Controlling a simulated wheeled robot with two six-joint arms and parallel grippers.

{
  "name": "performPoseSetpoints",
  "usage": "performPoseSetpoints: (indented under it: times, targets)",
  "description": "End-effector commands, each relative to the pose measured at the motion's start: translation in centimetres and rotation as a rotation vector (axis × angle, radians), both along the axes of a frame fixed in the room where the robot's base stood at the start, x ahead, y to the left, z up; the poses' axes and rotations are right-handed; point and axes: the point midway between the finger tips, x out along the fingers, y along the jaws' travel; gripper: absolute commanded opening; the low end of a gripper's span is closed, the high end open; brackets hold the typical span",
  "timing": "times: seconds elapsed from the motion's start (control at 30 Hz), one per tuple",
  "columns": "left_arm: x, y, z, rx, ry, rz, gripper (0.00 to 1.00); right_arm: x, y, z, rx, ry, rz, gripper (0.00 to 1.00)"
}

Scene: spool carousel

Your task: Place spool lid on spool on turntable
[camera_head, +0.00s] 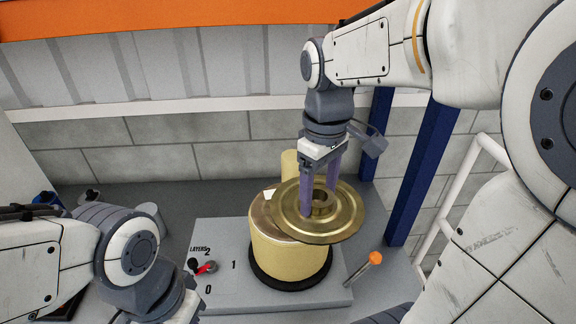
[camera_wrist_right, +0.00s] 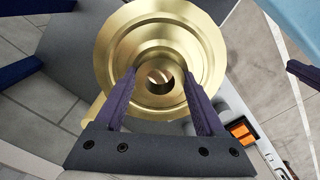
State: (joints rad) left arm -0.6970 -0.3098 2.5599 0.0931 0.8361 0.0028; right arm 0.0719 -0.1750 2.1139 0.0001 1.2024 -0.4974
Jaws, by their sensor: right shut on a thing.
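The brass spool lid (camera_head: 345,222) is a round disc with a raised hub around a centre hole. My right gripper (camera_head: 319,205) is shut on its hub, with purple fingers pointing down. The lid overlaps the top of the tan spool (camera_head: 278,250) and sits off to its right; I cannot tell whether they touch. The spool stands upright on a dark round turntable base (camera_head: 285,284). In the right wrist view the lid (camera_wrist_right: 160,25) fills the upper middle, with the right gripper's fingers (camera_wrist_right: 161,75) at its hub. My left gripper's fingers are out of view.
A grey panel (camera_head: 218,235) marked LAYERS with 0, 1 and 2 has a red lever (camera_head: 207,268). An orange-tipped lever (camera_head: 375,258) stands right of the spool. A tan post (camera_head: 289,163) rises behind the spool. Blue posts (camera_head: 420,170) and a white rail (camera_head: 455,185) stand at right.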

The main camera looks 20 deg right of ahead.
Motion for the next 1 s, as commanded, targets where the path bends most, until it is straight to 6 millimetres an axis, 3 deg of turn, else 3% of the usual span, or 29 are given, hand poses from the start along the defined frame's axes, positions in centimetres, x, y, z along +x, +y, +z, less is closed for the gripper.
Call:
performPoseSetpoints:
  times: [0.17, 0.6, 0.87, 1.0]
  targets:
    - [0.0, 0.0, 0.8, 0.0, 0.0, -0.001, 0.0, 1.8, 0.4, -0.8, 0.001, 0.004, 0.004, 0.0]
    - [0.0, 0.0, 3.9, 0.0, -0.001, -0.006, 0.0, 10.1, 1.7, -5.9, 0.0, 0.002, 0.001, 0.0]
    - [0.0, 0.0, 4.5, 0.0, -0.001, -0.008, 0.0, 11.6, 1.9, -7.3, 0.0, 0.0, 0.0, 0.0]
    - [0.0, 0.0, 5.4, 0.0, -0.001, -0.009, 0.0, 11.4, 1.9, -9.2, 0.0, 0.004, 0.0, 0.0]
